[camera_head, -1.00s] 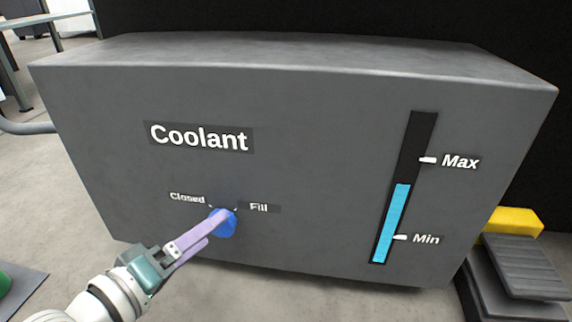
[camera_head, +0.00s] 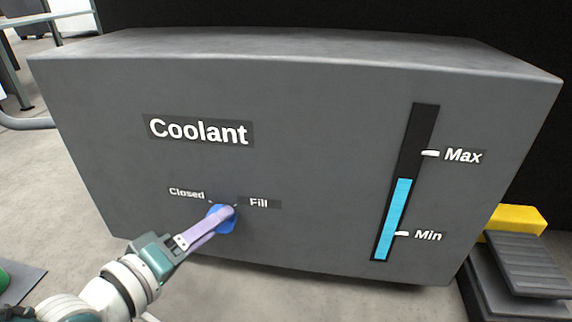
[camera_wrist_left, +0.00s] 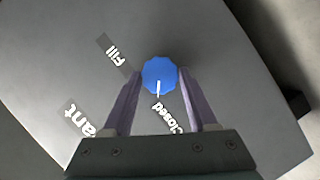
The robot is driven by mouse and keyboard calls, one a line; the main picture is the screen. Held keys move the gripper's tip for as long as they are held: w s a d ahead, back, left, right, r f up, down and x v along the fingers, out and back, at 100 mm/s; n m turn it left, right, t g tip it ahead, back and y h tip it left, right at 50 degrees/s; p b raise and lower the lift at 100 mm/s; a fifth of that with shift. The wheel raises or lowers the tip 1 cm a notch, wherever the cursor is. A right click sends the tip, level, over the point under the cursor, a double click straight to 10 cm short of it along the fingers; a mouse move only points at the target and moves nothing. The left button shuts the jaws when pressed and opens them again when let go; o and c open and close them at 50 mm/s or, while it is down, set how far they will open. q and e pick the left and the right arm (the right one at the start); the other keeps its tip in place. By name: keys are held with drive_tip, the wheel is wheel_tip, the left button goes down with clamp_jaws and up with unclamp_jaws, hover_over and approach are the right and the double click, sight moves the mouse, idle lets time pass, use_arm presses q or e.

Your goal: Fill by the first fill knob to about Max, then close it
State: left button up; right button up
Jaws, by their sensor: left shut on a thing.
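The dark grey coolant tank (camera_head: 310,150) faces me, with "Coolant" lettering. Its blue round fill knob (camera_head: 221,227) sits low on the front, between the "Closed" label (camera_head: 187,193) and the "Fill" label (camera_head: 259,202). My left gripper (camera_head: 225,213) is shut on the knob, with its purple fingers partly hiding it. In the left wrist view, the fingers flank the knob (camera_wrist_left: 160,72), whose white pointer line points toward the "Closed" label (camera_wrist_left: 166,118). The gauge (camera_head: 405,180) has cyan fluid (camera_head: 397,220) well above the Min mark, below the Max mark (camera_head: 430,153). My right gripper is not in view.
A black stepped object (camera_head: 515,270) with a yellow block (camera_head: 517,219) stands at the right of the tank. A grey pipe (camera_head: 25,122) and metal frame are at the left. The floor in front is mostly clear.

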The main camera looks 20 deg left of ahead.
use_arm(q)
drive_tip(key=c, duration=0.4)
drive_tip(key=shift+w+d+r+m+g+y+p, duration=0.15)
drive_tip(key=shift+m+g+y+p, duration=0.35)
drive_tip(key=shift+m+p, duration=0.6)
drive_tip(key=shift+s+d+r+m+g+y+p, duration=0.1)
drive_tip(key=shift+m+g+y+p, duration=0.15)
drive_tip(key=shift+m+y+p, duration=0.7)
drive_tip(key=shift+w+d+r+m+g+y+p, duration=0.15)
drive_tip(key=shift+m+g+y+p, duration=0.2)
drive_tip(key=shift+m+p, duration=0.95)
drive_tip(key=shift+a, duration=0.1)
drive_tip(key=o, duration=1.4)
drive_tip(key=shift+s, duration=0.1)
drive_tip(key=shift+f, duration=0.1)
drive_tip(key=shift+s, duration=0.1)
